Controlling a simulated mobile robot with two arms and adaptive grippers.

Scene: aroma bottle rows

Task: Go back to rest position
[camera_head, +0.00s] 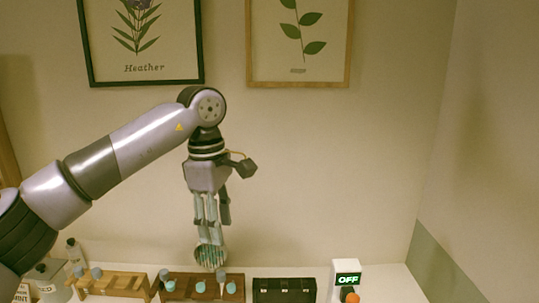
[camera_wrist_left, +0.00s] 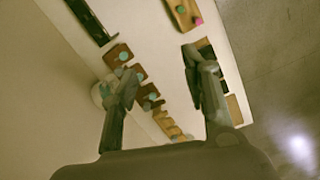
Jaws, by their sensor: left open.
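My left gripper (camera_head: 213,238) hangs pointing down in the head view, above the back of the counter. It is open, with nothing seen between its fingers. In the left wrist view its two fingers (camera_wrist_left: 160,72) stand wide apart above the racks. A brown rack (camera_head: 180,297) with several blue-topped bottles stands below it. A round ribbed container (camera_head: 210,260) shows just beneath or behind the fingertips; I cannot tell whether they touch. My right gripper is not in view.
A light wooden rack (camera_head: 135,281) with bottles stands left of the brown one, near a glass bottle (camera_head: 75,252). Framed pictures (camera_head: 300,45) hang behind. The air to the right is clear.

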